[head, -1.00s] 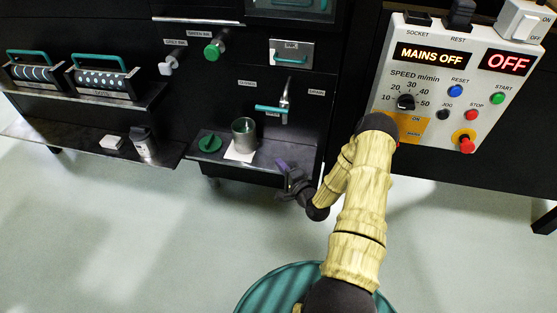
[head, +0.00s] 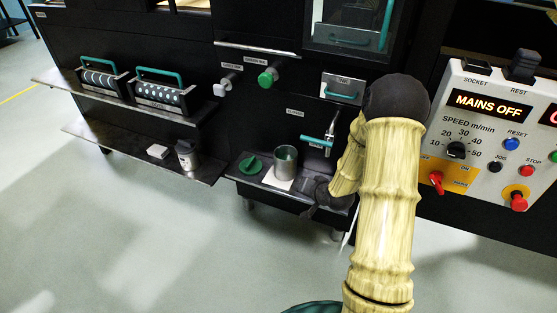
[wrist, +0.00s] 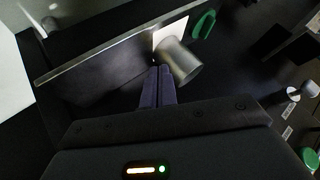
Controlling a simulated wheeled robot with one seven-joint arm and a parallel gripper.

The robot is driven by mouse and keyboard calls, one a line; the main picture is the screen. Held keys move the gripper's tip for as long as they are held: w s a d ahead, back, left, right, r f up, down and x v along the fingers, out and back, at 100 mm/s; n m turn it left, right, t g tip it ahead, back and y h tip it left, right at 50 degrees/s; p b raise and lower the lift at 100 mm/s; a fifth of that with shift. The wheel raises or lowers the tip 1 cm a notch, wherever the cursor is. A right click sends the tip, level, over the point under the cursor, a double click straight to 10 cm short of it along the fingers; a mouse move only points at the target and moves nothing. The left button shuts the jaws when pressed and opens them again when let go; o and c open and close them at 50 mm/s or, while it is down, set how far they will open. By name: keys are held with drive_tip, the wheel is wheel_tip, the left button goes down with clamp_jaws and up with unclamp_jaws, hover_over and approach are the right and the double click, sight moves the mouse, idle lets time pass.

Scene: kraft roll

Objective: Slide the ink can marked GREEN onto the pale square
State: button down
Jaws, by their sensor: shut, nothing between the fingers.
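An open metal can (head: 286,158) with a greenish inside stands upright on the small dark shelf below the tap. I cannot read any marking on it. The pale square (head: 278,180) shows in front and to the left of its base; how much the can overlaps it is unclear. In the wrist view the can (wrist: 183,64) is just beyond my fingertips, with the pale square (wrist: 168,35) behind it. My gripper (wrist: 160,70) is shut and empty, its tips very close to the can; contact is unclear. In the head view my gripper (head: 308,187) is right of the can.
A green lid (head: 250,165) lies left of the can. The tap (head: 326,140) hangs above the shelf on the right. The control panel (head: 490,140) is at right.

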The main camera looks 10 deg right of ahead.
drive_tip(key=s+a+r+n+g+h, duration=0.1)
drive_tip(key=s+a+r+n+g, duration=0.2)
drive_tip(key=s+r, duration=0.4)
drive_tip(key=s+a+r+n+g+h, duration=0.1)
drive_tip(key=s+r, duration=0.5)
drive_tip(key=s, duration=0.8)
drive_tip(key=a+n+g, duration=0.1)
drive_tip(key=a+g, duration=0.1)
drive_tip(key=a, duration=0.1)
drive_tip(key=shift+r+n+g, duration=0.35)
drive_tip(key=shift+n+g, duration=0.05)
drive_tip(key=shift+a, duration=0.1)
